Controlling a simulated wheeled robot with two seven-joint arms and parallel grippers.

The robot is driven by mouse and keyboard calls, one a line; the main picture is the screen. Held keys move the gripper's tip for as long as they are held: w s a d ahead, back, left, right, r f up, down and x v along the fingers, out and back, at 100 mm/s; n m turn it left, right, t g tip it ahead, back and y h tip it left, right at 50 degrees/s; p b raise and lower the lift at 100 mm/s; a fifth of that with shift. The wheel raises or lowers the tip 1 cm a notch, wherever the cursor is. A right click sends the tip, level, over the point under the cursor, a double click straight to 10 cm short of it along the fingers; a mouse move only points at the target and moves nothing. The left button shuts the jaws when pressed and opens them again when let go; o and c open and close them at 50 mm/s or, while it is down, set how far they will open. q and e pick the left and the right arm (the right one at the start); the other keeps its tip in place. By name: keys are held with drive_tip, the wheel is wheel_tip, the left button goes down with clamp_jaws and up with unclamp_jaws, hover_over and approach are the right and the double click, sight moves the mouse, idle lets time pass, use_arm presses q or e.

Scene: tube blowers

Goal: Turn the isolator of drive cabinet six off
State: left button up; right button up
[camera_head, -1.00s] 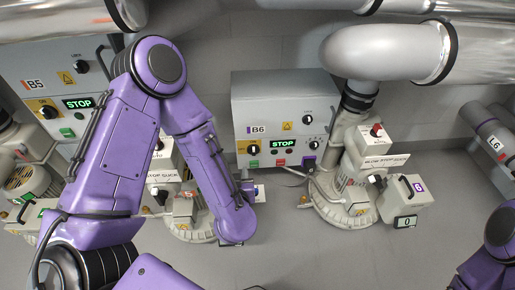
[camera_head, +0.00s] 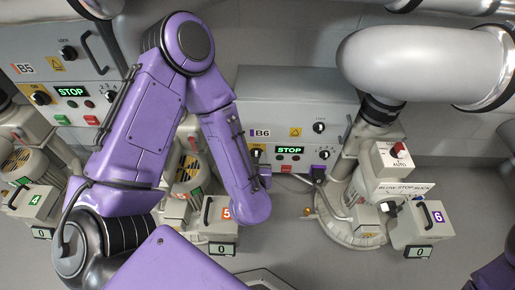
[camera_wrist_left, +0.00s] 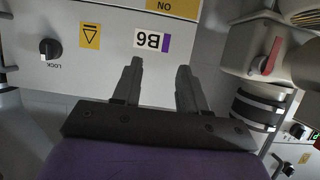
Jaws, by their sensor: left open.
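Drive cabinet B6 (camera_head: 338,112) is a grey box at the middle back. Its isolator (camera_head: 257,152), a dark knob on a yellow plate at the lower left of the front, is partly hidden by my left arm. In the left wrist view the cabinet is upside down: the B6 label (camera_wrist_left: 152,41) lies just beyond the fingertips, and the isolator's yellow plate (camera_wrist_left: 175,8), reading ON, is cut by the top edge. The knob is out of that view. My left gripper (camera_wrist_left: 158,72) is open and empty, its fingers apart in front of the panel. My right gripper is not in view.
The B6 display (camera_head: 290,150) reads STOP. A lock knob (camera_wrist_left: 50,48) and a warning sticker (camera_wrist_left: 90,36) are beside the label. Blower 6 (camera_head: 350,215) and its large pipe stand right of the cabinet. Cabinet B5 (camera_head: 60,70) is at the left.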

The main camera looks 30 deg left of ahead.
use_arm(q)
drive_tip(key=b, duration=0.7)
approach(256, 154)
drive_tip(key=b+x, duration=0.3)
drive_tip(key=x, duration=0.4)
drive_tip(key=shift+w+a+f, duration=0.1)
drive_tip(key=shift+w+f, duration=0.1)
drive_tip(key=shift+w, duration=0.15)
drive_tip(key=shift+w+a+b, duration=0.2)
drive_tip(key=shift+w+b, duration=0.05)
drive_tip(key=shift+b, duration=0.05)
clamp_jaws()
